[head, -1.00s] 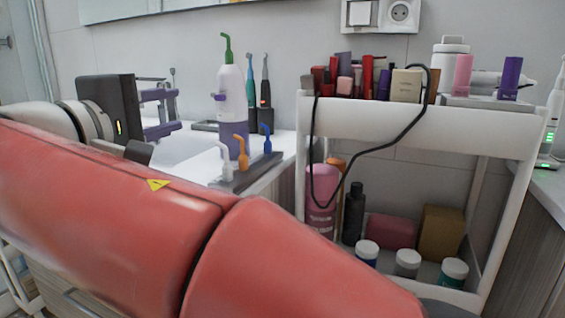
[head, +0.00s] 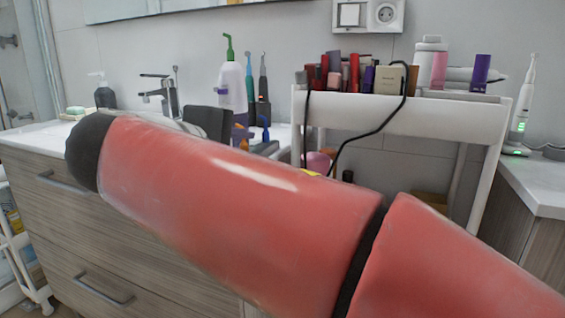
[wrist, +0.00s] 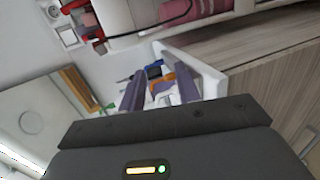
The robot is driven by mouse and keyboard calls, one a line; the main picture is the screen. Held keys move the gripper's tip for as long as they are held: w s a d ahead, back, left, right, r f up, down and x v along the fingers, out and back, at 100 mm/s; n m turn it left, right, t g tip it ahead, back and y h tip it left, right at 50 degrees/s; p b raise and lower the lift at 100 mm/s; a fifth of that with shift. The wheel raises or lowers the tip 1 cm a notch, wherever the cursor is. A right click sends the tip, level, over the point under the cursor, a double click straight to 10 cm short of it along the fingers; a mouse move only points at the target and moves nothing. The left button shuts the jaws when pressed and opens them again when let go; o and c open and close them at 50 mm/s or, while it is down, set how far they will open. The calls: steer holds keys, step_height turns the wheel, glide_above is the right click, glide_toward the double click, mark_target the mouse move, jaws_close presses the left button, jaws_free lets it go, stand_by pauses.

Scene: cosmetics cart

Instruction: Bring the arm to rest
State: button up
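My red arm crosses the foreground of the head view and hides much of the middle. My gripper (wrist: 160,88) shows two purple fingers apart in the wrist view, with nothing held between them. Beyond the gap are small blue, orange and white nozzles on a stand, seemingly apart from the fingers. In the head view, the dark gripper body (head: 205,122) shows above my arm, beside the counter, in front of the white-and-purple bottle's side. Its fingers are mostly hidden there.
The cosmetics cart (head: 440,115) stands right, with lipsticks and a box (head: 389,80) on top and a black cable (head: 385,125) hanging down. A white-and-purple bottle (head: 231,85), toothbrushes (head: 263,75) and a tap (head: 168,95) stand on the counter. A side counter (head: 540,185) is at right.

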steer(key=s+d+f+m+g+y, duration=0.1)
steer(key=s+d+f+m+g, duration=0.15)
steer(key=d+f, duration=0.5)
steer(key=s+d+f+m+g+y, duration=0.1)
steer(key=s+d+f+m+g, duration=0.15)
steer(key=d+f, duration=0.5)
steer(key=s+d+f+m+g+y, duration=0.1)
steer(key=s+d+f+m+y, duration=0.1)
steer(key=f, duration=0.5)
steer(key=s+d+f+m+g+y, duration=0.1)
steer(key=s+d+f+m+y, duration=0.1)
steer(key=s+d+f+m, duration=0.3)
steer(key=s+f, duration=0.1)
steer(key=s, duration=0.3)
steer(key=shift+s+f+m+g+y, duration=0.15)
steer(key=shift+f+m+g+y, duration=0.15)
steer(key=shift+f+m+y, duration=0.1)
stand_by(1.4)
